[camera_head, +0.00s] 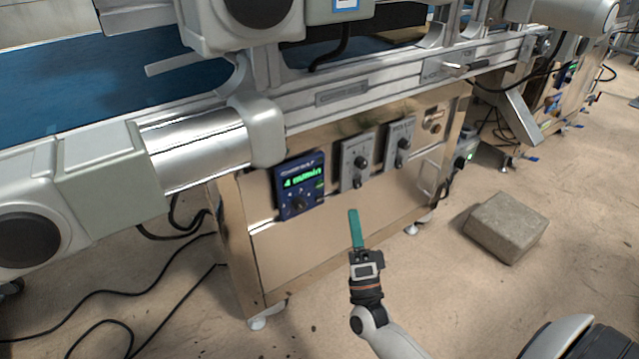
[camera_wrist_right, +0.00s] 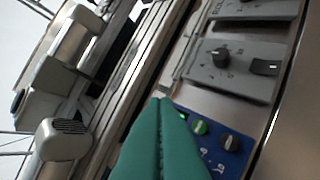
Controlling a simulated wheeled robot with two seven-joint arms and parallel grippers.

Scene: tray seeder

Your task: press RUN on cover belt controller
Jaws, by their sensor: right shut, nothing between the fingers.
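The blue controller (camera_head: 300,185) is on the steel cabinet front, with a lit green display that seems to read "4 m/min" and a dark knob below it. Part of this blue panel (camera_wrist_right: 222,166) shows in the right wrist view, with a green button (camera_wrist_right: 200,127) and a dark knob (camera_wrist_right: 232,144); my fingers cover the rest. My right gripper (camera_head: 353,212), with green fingers, is shut and empty, below and right of the controller in the head view. Its fingertips (camera_wrist_right: 166,101) also show in the wrist view; whether they touch anything cannot be told. My left gripper is not in view.
Two grey knob panels (camera_head: 357,162) (camera_head: 400,143) sit right of the controller. Above run the conveyor's metal rail (camera_head: 400,92) and a steel roller (camera_head: 197,146) that juts forward. A concrete block (camera_head: 505,227) and loose black cables (camera_head: 130,290) lie on the floor.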

